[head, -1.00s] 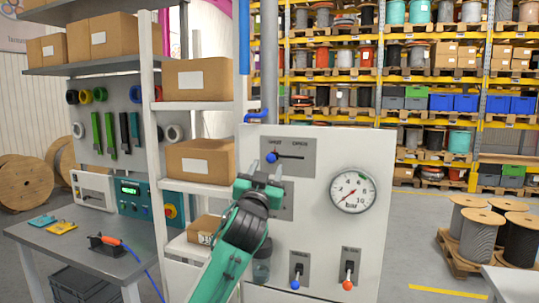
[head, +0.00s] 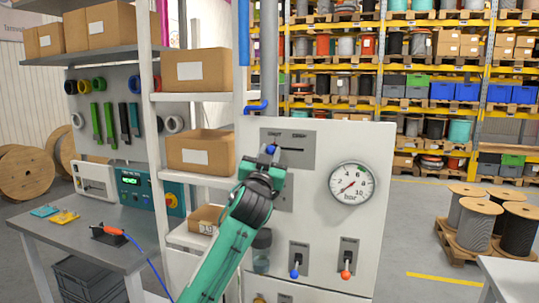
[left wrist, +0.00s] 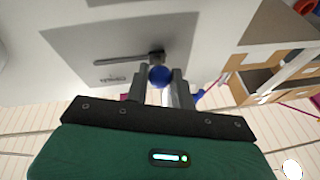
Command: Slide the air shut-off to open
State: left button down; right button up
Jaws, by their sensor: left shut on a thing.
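The air shut-off is a blue knob (head: 270,149) on a lever in a straight slot, set in a grey plate (head: 306,141) at the top of the white panel. The knob stands at the left end of the slot in the head view, the end away from the open label. In the left wrist view the blue knob (left wrist: 160,76) sits between the fingertips, with the slot (left wrist: 122,60) running off to the left. My left gripper (head: 268,158) is shut on the knob, partly covering it in the head view. My right gripper is not in view.
A round pressure gauge (head: 351,184) is to the right on the panel. Below are two small levers, one with a blue knob (head: 294,274) and one with a red knob (head: 346,275). Shelves with cardboard boxes (head: 201,151) stand close on the left. The slot's right side is clear.

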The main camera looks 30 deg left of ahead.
pick_arm(q)
jog(key=d, duration=0.2)
jog(key=w+d+b, duration=0.1)
jog(key=d, duration=0.4)
jog(key=shift+w, duration=0.35)
jog(key=c, duration=1.3)
grip_release()
jog(key=shift+d, duration=0.1)
jog(key=shift+o, duration=0.6)
jog(key=shift+d, duration=0.15)
